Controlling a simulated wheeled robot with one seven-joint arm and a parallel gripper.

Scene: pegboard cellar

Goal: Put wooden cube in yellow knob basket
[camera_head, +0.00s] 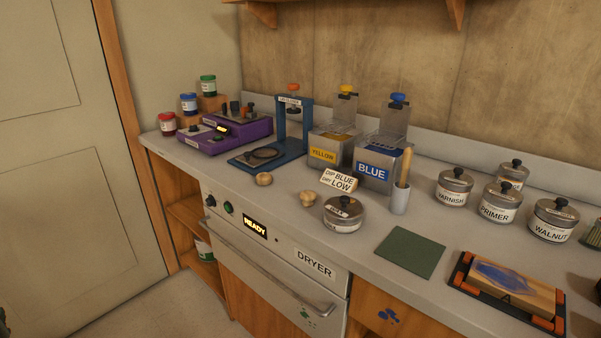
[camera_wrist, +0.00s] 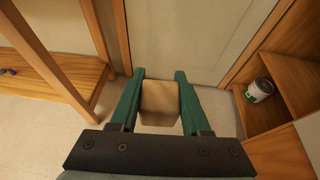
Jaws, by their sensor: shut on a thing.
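The wooden cube (camera_wrist: 160,103) is a plain light-brown block in the wrist view. My gripper (camera_wrist: 159,76) has its two green fingers closed on the cube's left and right sides. The cube is held above the floor, away from the counter. My gripper and the cube do not show in the head view. The yellow knob basket (camera_head: 344,113) is at the back of the counter, at the metal tank labelled YELLOW (camera_head: 325,153). Its yellow knob (camera_head: 347,90) tops an upright plate. The basket's inside is hard to make out.
A similar basket with a blue knob (camera_head: 397,98) is beside it at the BLUE tank (camera_head: 374,172). A sign (camera_head: 340,181), a lidded tin (camera_head: 343,213) and two small round wooden pieces lie in front. A blue press frame (camera_head: 282,145) is left. A green mat (camera_head: 411,251) is empty.

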